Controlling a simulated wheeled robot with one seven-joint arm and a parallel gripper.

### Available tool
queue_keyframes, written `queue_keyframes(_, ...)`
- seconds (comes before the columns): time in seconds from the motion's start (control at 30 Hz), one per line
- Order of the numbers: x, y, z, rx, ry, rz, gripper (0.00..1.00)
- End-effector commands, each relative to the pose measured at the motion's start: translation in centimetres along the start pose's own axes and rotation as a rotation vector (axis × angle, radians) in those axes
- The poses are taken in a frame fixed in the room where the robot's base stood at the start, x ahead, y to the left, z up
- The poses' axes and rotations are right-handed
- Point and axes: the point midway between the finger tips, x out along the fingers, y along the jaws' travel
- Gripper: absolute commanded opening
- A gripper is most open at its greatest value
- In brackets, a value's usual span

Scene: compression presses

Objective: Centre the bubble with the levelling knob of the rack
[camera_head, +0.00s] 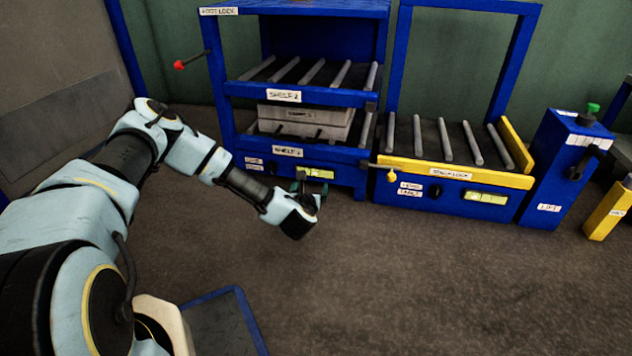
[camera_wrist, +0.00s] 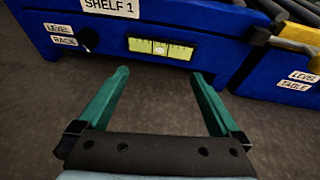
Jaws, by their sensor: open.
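The blue rack (camera_head: 345,184) stands at the back, with its lower front filling the top of the wrist view (camera_wrist: 215,63). Its dark levelling knob (camera_wrist: 88,40) sits beside the "LEVEL RACK" labels. The yellow-green level vial (camera_wrist: 160,48) is right of the knob. A pale bubble seems to show around the vial's middle, but it is too small to judge exactly. My gripper (camera_wrist: 153,82) is open and empty, with green fingers pointing toward the rack front. It is apart from the knob, which lies up and left of the left finger. It also shows in the head view (camera_head: 308,188).
The rack holds a grey block (camera_head: 300,122) on its lower shelf. A red-ended lever (camera_head: 180,65) juts out left. Right of it stands the blue roller table (camera_head: 455,208) with its own vial (camera_head: 487,197) and a yellow-knobbed lever (camera_head: 391,176). The floor in front is clear.

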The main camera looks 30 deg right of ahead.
Motion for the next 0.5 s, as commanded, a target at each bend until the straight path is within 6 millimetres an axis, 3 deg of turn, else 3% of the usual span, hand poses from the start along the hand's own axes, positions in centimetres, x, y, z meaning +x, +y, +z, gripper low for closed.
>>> queue_keyframes(0.03,1.2,0.0,-0.4,0.002,-0.004,0.001,1.0)
queue_keyframes(0.2,3.3,0.0,-0.3,0.003,-0.002,0.0,1.0)
queue_keyframes(0.5,4.1,0.0,0.0,0.002,0.001,0.0,1.0)
